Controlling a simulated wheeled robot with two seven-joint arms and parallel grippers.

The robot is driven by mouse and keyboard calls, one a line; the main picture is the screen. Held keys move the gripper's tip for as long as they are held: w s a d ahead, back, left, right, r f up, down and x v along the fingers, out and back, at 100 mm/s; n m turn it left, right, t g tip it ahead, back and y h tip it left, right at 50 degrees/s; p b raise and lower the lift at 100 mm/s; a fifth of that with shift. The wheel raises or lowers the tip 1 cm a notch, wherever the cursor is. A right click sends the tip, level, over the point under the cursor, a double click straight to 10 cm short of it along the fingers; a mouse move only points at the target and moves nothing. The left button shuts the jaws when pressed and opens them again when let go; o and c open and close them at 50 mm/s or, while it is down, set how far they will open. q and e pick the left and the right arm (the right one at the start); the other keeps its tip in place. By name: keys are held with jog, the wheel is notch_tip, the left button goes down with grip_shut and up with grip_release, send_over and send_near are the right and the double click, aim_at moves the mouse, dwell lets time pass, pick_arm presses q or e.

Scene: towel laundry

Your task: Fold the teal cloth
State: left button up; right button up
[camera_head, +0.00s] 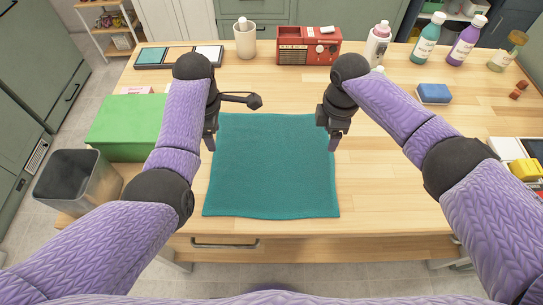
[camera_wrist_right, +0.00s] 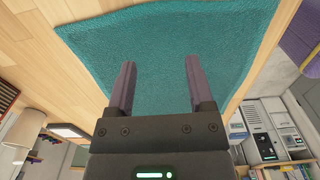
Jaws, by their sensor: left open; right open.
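The teal cloth (camera_head: 272,170) lies flat and spread out on the wooden table, roughly square, with its front edge near the table's front edge. My left gripper (camera_head: 209,143) is above the cloth's left side near the far left corner, and it is open. My right gripper (camera_head: 334,143) is above the cloth's right side near the far right corner. In the right wrist view the right gripper's fingers (camera_wrist_right: 158,82) are apart with nothing between them, and the cloth (camera_wrist_right: 170,40) shows beyond them. The cloth's far corners are partly hidden by my grippers.
A green box (camera_head: 128,122) stands left of the cloth, beside a grey bin (camera_head: 75,182). A red radio (camera_head: 308,46), a white cup (camera_head: 245,42) and bottles (camera_head: 428,38) stand along the back. A blue sponge (camera_head: 434,94) lies at right. The table right of the cloth is mostly clear.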

aim_at(220, 160)
pick_arm(q)
notch_tip(220, 160, down, 7)
pick_arm(e)
notch_tip(220, 160, down, 7)
jog(key=shift+a+r, duration=0.1)
pick_arm(q)
jog(key=shift+f, duration=0.4)
pick_arm(e)
jog(key=shift+f, duration=0.4)
pick_arm(q)
jog(key=shift+f+b, duration=0.25)
jog(key=shift+b, duration=0.05)
pick_arm(e)
jog(key=shift+f, duration=0.3)
pick_arm(q)
jog(key=shift+s+r, duration=0.1)
jog(key=shift+c, duration=0.6)
pick_arm(e)
jog(key=shift+r, duration=0.1)
jog(key=shift+c, duration=0.6)
pick_arm(q)
grip_shut()
pick_arm(e)
grip_shut()
jog(key=shift+s, duration=0.1)
